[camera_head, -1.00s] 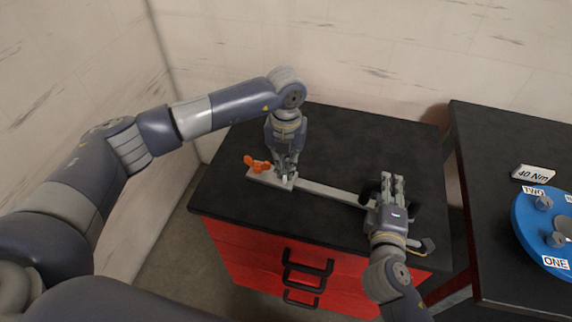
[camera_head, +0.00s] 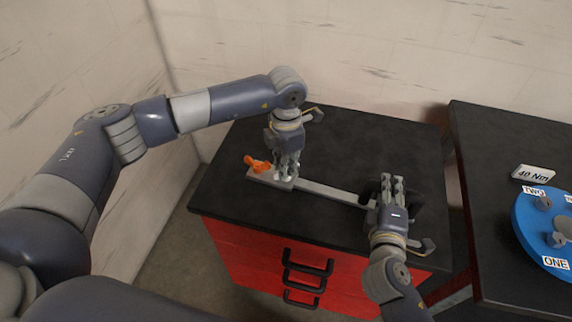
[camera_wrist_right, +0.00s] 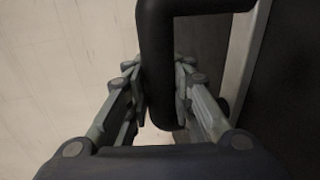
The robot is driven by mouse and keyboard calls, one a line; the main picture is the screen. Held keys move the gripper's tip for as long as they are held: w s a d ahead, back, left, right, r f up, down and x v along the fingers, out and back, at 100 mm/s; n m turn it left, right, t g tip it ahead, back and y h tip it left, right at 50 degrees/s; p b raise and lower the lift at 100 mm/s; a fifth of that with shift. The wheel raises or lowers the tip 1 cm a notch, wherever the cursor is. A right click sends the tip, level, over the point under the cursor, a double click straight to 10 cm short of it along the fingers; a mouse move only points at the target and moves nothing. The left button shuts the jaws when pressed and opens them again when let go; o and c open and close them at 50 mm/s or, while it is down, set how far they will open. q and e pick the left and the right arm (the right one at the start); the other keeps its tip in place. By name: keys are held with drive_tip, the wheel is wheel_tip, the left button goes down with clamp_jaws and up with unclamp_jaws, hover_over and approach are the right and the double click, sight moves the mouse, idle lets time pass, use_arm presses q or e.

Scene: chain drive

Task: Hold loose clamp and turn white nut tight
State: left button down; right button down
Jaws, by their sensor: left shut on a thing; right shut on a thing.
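My left gripper (camera_head: 286,176) points down at the left end of the pale flat bar (camera_head: 330,192) on the black-topped cabinet. It is shut on the white nut, which its fingers mostly hide. An orange winged piece (camera_head: 257,165) sits just left of it on the bar's end plate. My right gripper (camera_head: 393,181) is at the bar's right end, shut on the black clamp (camera_head: 415,196), which is partly hidden behind it. In the right wrist view, the clamp's thick black bent bar (camera_wrist_right: 158,70) runs between the fingers (camera_wrist_right: 160,92).
The black cabinet top (camera_head: 350,135) is clear behind the bar. Red drawers (camera_head: 260,265) with black handles face the front. A second black table at right holds a blue disc (camera_head: 535,225) and a "40 Nm" sign (camera_head: 533,173). A wall stands close behind.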

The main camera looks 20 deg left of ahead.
use_arm(q)
drive_tip(key=m, duration=0.5)
drive_tip(key=shift+w+r+m, duration=0.1)
drive_tip(key=shift+m, duration=0.2)
use_arm(e)
drive_tip(key=shift+s+f, duration=0.1)
drive_tip(key=shift+f, duration=0.1)
use_arm(q)
drive_tip(key=m, duration=0.4)
drive_tip(key=shift+m, duration=0.7)
drive_tip(key=c, duration=1.6)
unclamp_jaws()
wheel_tip(320, 180, up, 12)
use_arm(e)
drive_tip(key=shift+r, duration=0.15)
